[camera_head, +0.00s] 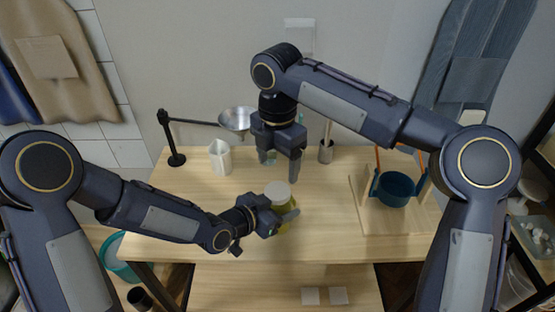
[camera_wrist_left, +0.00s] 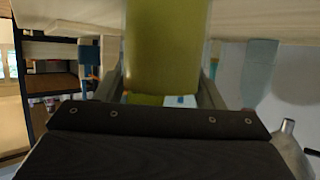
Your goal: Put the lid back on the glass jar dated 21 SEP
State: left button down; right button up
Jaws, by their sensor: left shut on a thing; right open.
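A jar with olive-yellow contents (camera_head: 287,222) stands near the front middle of the table. My left gripper (camera_head: 280,212) is shut on it from the left. In the left wrist view the olive jar (camera_wrist_left: 165,50) fills the space between the fingers, with a bit of white and blue label at its edge. The jar's pale round top (camera_head: 277,189) faces up; I cannot tell whether it is a lid or an open mouth. My right gripper (camera_head: 281,168) is open and empty, pointing down above and behind the jar. The date 21 SEP is not readable.
A metal bowl (camera_head: 237,119) on a black stand, a white pitcher (camera_head: 220,157) and a cup of tools (camera_head: 326,152) stand at the back. A teal pot (camera_head: 396,189) hangs at a wooden stand on the right. A small glassy object shows partly behind the right gripper.

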aim_at(277, 190)
jog(key=shift+f, duration=3.95)
jog(key=shift+c, duration=0.4)
jog(key=c, duration=0.9)
jog(key=m, duration=0.6)
jog(key=shift+m, duration=0.3)
jog(key=o, duration=1.1)
jog(key=shift+c, duration=0.2)
